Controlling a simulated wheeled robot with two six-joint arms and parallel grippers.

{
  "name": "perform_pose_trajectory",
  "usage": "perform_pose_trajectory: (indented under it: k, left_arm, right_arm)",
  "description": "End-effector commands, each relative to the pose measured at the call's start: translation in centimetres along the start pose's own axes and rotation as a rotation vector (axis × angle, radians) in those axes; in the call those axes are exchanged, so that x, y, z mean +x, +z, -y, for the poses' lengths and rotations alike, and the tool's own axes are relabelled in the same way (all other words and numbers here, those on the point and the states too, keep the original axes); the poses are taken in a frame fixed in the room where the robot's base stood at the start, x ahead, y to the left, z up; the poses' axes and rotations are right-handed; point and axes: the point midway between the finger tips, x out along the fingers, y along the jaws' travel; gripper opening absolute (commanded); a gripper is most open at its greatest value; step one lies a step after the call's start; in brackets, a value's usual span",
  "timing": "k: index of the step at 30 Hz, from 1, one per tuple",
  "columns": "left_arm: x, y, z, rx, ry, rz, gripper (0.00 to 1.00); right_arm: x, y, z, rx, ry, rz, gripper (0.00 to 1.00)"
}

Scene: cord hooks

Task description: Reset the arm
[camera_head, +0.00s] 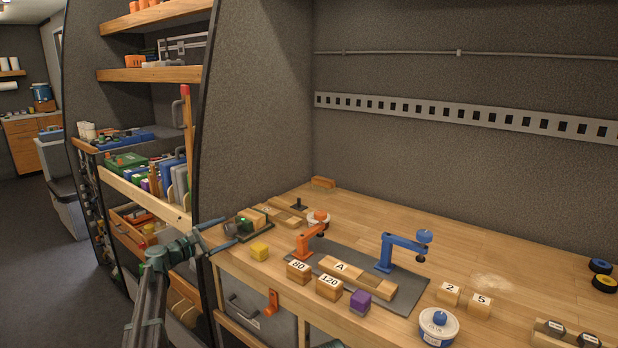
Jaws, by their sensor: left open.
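My left arm (152,290) reaches in from the bottom left. My left gripper (225,234) is open and empty at the left edge of the wooden worktop (450,255). Its dark fingers point right, apart from each other. Whether a finger touches the tool I cannot tell. My right gripper does not show.
A dark mat (408,293) carries an orange hook stand (306,240), a blue one (390,252) and a wooden block marked A (340,267). Shelves (150,75) rise at left.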

Motion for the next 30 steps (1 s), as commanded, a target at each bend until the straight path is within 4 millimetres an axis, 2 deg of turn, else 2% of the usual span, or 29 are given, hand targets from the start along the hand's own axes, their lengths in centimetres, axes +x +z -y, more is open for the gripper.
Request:
perform_pose_trajectory:
  k: [4, 8, 27, 30]
  left_arm:
    - [-0.6, 0.0, 0.0, 0.0, 0.0, 0.0, 0.91]
    - [-2.3, 0.1, 0.1, 0.0, 0.002, -0.002, 0.91]
    - [-14.2, 0.0, 0.1, 0.001, 0.001, -0.002, 0.91]
    - [-11.4, -0.1, 0.0, 0.001, -0.003, 0.003, 0.91]
  right_arm:
    - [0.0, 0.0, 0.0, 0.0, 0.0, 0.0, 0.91]
    - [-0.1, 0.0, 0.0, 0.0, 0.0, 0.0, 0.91]
    - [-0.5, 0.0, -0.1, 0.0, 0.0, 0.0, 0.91]
    - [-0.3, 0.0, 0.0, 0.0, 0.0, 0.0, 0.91]
